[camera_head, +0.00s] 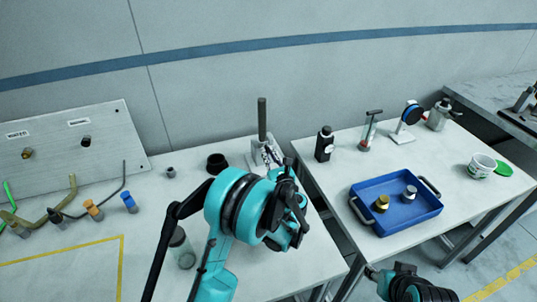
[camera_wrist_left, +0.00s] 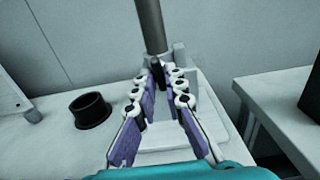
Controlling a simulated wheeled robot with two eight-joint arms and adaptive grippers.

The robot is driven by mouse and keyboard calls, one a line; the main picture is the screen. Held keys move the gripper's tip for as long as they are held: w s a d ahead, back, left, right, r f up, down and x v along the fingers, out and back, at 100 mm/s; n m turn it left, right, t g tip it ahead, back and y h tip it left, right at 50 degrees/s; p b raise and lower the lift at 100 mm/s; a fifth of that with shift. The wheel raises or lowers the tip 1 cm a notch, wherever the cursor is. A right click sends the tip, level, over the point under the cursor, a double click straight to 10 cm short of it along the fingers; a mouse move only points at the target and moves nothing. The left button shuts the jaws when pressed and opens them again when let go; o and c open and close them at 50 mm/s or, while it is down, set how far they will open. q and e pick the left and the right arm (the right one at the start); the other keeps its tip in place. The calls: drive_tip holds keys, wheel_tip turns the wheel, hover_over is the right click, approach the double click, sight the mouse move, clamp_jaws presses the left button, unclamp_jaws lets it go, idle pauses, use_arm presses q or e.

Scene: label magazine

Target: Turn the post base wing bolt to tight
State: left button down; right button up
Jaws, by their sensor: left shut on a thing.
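The post (camera_head: 262,118) is a dark grey upright rod in a pale post base (camera_head: 256,150) on the left bench. The rod also shows in the left wrist view (camera_wrist_left: 151,25), with the pale base (camera_wrist_left: 180,137) below it. My left gripper (camera_wrist_left: 160,77) has its fingertips closed around a small dark upright piece, the wing bolt (camera_wrist_left: 157,70), at the front of the post. In the head view my left gripper (camera_head: 279,165) reaches the base and hides the bolt and much of the base. How tight the bolt is cannot be seen.
A black ring-shaped cup (camera_wrist_left: 90,109) stands left of the base. A black bottle (camera_head: 324,145) stands on the right bench behind a blue tray (camera_head: 388,232) holding two small cylinders. Tools and fittings lie on the left bench. A gap separates the benches.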

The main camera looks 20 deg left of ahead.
idle(2.0)
use_arm(q)
drive_tip(key=c, duration=1.6)
unclamp_jaws()
drive_tip(key=shift+c, duration=0.2)
drive_tip(key=v, duration=1.2)
